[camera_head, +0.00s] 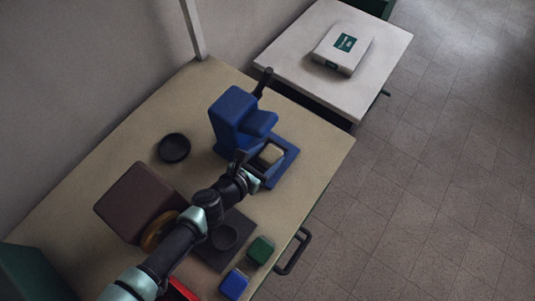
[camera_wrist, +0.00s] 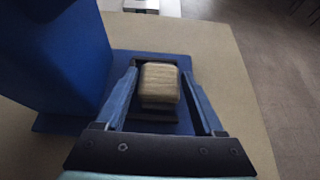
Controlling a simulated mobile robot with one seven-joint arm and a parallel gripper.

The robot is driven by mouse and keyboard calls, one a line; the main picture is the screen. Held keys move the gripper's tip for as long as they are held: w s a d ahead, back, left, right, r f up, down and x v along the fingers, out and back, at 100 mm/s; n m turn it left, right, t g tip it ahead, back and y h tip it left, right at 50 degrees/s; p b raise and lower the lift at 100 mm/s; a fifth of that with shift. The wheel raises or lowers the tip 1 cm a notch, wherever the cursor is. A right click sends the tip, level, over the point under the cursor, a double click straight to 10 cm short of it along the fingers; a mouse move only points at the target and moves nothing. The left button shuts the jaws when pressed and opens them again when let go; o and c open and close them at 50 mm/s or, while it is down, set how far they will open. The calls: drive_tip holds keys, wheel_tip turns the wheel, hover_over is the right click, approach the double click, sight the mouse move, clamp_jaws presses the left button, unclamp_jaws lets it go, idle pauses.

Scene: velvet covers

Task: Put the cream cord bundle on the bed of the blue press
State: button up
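The blue press (camera_head: 233,112) stands on the table with its flat bed (camera_head: 287,165) to the right. The press also shows in the wrist view (camera_wrist: 50,60). The cream cord bundle (camera_head: 271,153) rests over a dark patch on the bed. It shows between my fingers in the wrist view (camera_wrist: 160,82). My gripper (camera_head: 262,162) is low at the bed. Its two fingers (camera_wrist: 161,72) stand on either side of the bundle, with narrow gaps visible, so it looks open around the bundle.
A round black dish (camera_head: 174,148), a brown box (camera_head: 137,203), a dark tray (camera_head: 216,254), a green block (camera_head: 261,249) and a blue block (camera_head: 233,284) are on the table. A white side table (camera_head: 285,45) with a white box (camera_head: 341,50) stands behind.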

drive_tip(key=shift+o, duration=1.3)
drive_tip(key=shift+a+r, duration=0.1)
drive_tip(key=shift+r, duration=0.05)
